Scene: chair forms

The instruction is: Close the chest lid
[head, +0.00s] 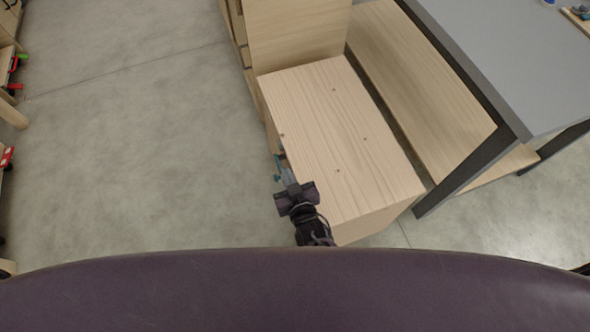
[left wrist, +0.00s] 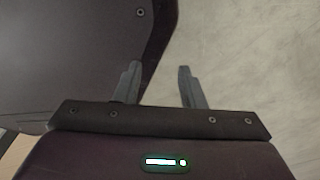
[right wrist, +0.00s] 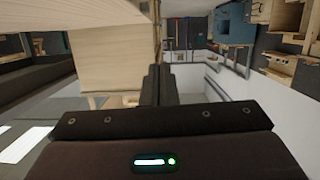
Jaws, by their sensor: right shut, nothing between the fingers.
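A light wood chest-like box (head: 375,225) stands in the middle of the head view. Its flat top panel (head: 345,130), with several small dark dots, looks like the lid; I cannot tell whether it is fully down. My right gripper (head: 283,168) is at the panel's left edge, shut and empty; contact is unclear. In the right wrist view its fingers (right wrist: 160,85) are together beside a pale wood surface (right wrist: 110,45). My left gripper (left wrist: 157,75) shows only in its wrist view, open and empty above the floor.
An upright wood panel (head: 295,30) stands behind the box. A grey-topped table (head: 510,55) with dark legs and a wood shelf (head: 425,85) is close on the right. The concrete floor (head: 130,150) on the left is clear, with wooden furniture at the far left edge.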

